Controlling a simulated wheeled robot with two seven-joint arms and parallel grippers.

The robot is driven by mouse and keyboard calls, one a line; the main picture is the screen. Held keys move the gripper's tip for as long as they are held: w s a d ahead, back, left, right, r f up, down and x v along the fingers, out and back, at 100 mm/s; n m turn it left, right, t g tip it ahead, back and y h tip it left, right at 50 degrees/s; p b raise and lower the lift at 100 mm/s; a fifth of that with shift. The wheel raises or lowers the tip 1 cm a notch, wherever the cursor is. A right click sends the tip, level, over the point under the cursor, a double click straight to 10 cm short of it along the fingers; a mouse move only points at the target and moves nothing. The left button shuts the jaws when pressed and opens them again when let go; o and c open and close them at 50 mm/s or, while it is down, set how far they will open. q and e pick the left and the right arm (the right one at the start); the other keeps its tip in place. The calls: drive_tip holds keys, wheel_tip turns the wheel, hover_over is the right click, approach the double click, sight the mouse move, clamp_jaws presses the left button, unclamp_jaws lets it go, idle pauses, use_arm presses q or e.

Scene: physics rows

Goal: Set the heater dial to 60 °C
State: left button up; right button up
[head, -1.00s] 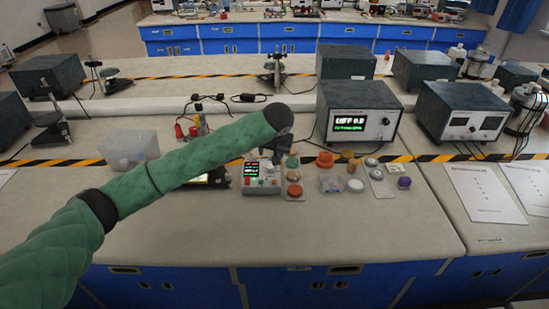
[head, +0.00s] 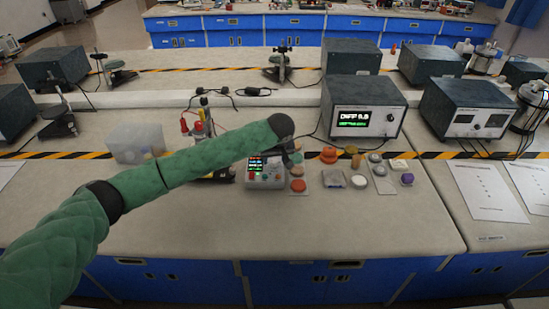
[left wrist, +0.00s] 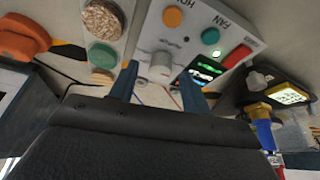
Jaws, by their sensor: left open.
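The heater unit (head: 262,183) is a light grey box with a small lit display on the bench. In the left wrist view its panel (left wrist: 200,48) carries orange and green buttons marked HOT and FAN, a red switch and a green-lit display. The pale round dial (left wrist: 160,66) sits low on that panel. My left gripper (left wrist: 158,88) is open, with one blue finger on each side of the dial; contact cannot be told. In the head view my left gripper (head: 289,156) is small and dark at the heater's right. The dial's setting is not readable. My right gripper is not in view.
An orange knob (left wrist: 22,38) and a card with round samples (left wrist: 102,55) lie beside the heater. A yellow-screened meter (left wrist: 288,95) stands on its other side. A large box with a green display (head: 362,110) stands behind. The front bench strip is clear.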

use_arm(q)
drive_tip(key=shift+w+a+f, duration=0.1)
drive_tip(key=shift+w+f, duration=0.1)
drive_tip(key=shift+f, duration=0.35)
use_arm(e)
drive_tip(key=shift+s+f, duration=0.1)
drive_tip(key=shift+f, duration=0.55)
use_arm(q)
drive_tip(key=c, duration=1)
